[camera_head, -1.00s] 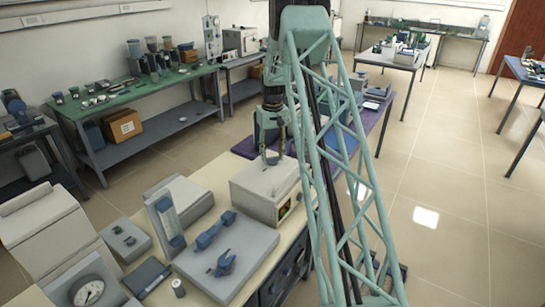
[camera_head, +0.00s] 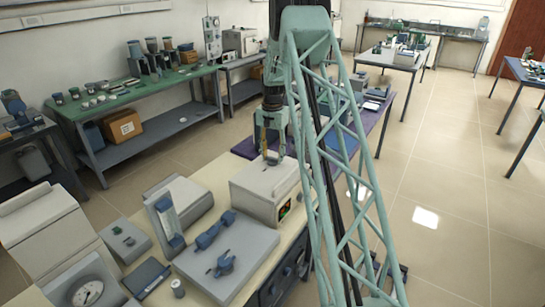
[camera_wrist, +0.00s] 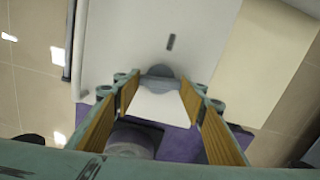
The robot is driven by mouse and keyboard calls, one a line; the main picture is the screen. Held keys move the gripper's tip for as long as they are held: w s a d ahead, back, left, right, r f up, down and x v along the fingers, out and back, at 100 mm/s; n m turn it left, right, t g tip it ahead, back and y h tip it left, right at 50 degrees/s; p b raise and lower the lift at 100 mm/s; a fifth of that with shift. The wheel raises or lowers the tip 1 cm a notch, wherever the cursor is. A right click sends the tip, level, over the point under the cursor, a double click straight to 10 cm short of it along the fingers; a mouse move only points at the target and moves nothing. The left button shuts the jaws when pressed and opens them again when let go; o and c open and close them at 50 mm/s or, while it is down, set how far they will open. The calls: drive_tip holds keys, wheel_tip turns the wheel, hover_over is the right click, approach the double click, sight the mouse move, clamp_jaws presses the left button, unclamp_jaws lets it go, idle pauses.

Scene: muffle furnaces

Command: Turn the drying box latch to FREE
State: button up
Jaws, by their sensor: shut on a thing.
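The drying box (camera_head: 262,190) is a pale box on the cream bench, with a small lit panel on its right-facing side. My gripper (camera_head: 272,158) points straight down at its top, near the back edge. In the wrist view, my gripper (camera_wrist: 160,92) has its two orange-padded fingers on either side of a pale, wedge-shaped piece with a rounded grey end, which I take as the latch (camera_wrist: 158,104). The fingers are shut on it. A short dark mark (camera_wrist: 171,42) shows on the box top beside the latch. The latch is too small to make out in the head view.
A grey slab (camera_head: 225,262) with blue parts, an upright blue-and-white device (camera_head: 166,228) and a dial instrument (camera_head: 85,290) stand nearer on the bench. A purple-topped table (camera_head: 370,120) is behind the box. Open floor lies to the right.

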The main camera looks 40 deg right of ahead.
drive_tip(key=shift+m, duration=0.7)
drive_tip(key=o, duration=0.9)
drive_tip(key=shift+c, duration=0.2)
drive_tip(key=shift+r, duration=0.1)
wheel_tip(320, 180, up, 12)
idle(0.3)
idle(0.8)
